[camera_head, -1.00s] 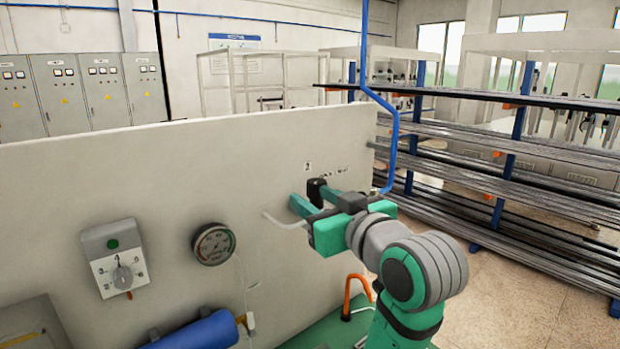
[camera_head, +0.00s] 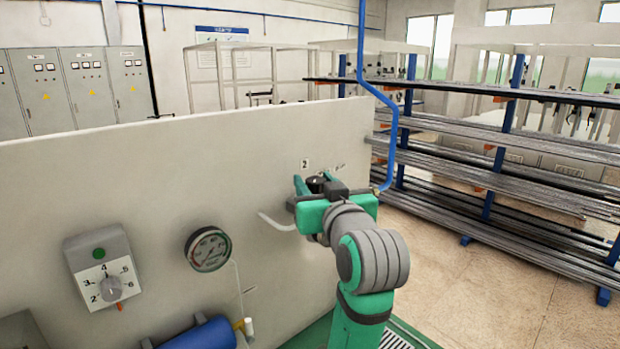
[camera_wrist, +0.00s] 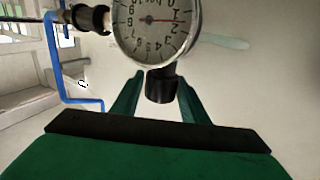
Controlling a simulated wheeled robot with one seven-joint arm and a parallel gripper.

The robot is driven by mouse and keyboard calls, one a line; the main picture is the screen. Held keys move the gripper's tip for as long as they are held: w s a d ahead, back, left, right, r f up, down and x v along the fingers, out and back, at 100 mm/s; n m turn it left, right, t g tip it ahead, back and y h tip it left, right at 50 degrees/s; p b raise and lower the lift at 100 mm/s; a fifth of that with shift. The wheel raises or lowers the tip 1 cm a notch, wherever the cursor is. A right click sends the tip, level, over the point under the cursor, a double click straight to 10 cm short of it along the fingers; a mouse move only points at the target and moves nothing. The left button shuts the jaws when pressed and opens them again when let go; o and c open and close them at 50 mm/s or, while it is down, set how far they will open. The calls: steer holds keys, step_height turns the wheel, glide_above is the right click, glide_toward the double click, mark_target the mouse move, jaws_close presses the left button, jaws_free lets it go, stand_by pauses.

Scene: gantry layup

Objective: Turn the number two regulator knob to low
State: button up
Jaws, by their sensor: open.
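The black regulator knob (camera_head: 316,184) is on the pale upright panel, just below a small "2" label (camera_head: 305,163). In the wrist view the black knob (camera_wrist: 160,88) juts out below a round gauge. My gripper (camera_head: 314,181) is at the knob, its green fingers open. In the wrist view my gripper (camera_wrist: 160,80) has one finger on each side of the knob, with a visible gap on both sides. The knob's pointer and low mark cannot be made out.
The wrist view shows a white gauge (camera_wrist: 155,22) with a red needle close above the knob. A blue pipe (camera_head: 392,150) runs down right of the gripper. Left on the panel are another gauge (camera_head: 208,248) and a numbered dial box (camera_head: 104,268).

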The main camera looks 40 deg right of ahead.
mark_target(311, 178)
steer(key=shift+x, duration=1.6)
steer(key=c, duration=0.8)
steer(key=shift+o, duration=0.2)
steer(key=shift+y, duration=0.3)
steer(key=a+n+y, duration=0.1)
steer(key=n+y, duration=0.2)
steer(key=y, duration=0.2)
steer(key=a+n+g+y, duration=0.1)
steer(key=n+y, duration=0.3)
steer(key=y, duration=0.1)
steer(key=a+n+y, duration=0.1)
steer(key=n+y, duration=0.3)
steer(key=y, duration=0.1)
steer(key=shift+s+a+g+y, duration=0.25)
steer(key=shift+s+g+y, duration=0.05)
steer(key=shift+g+y, duration=0.1)
steer(key=o, duration=0.8)
steer(key=shift+c, duration=0.2)
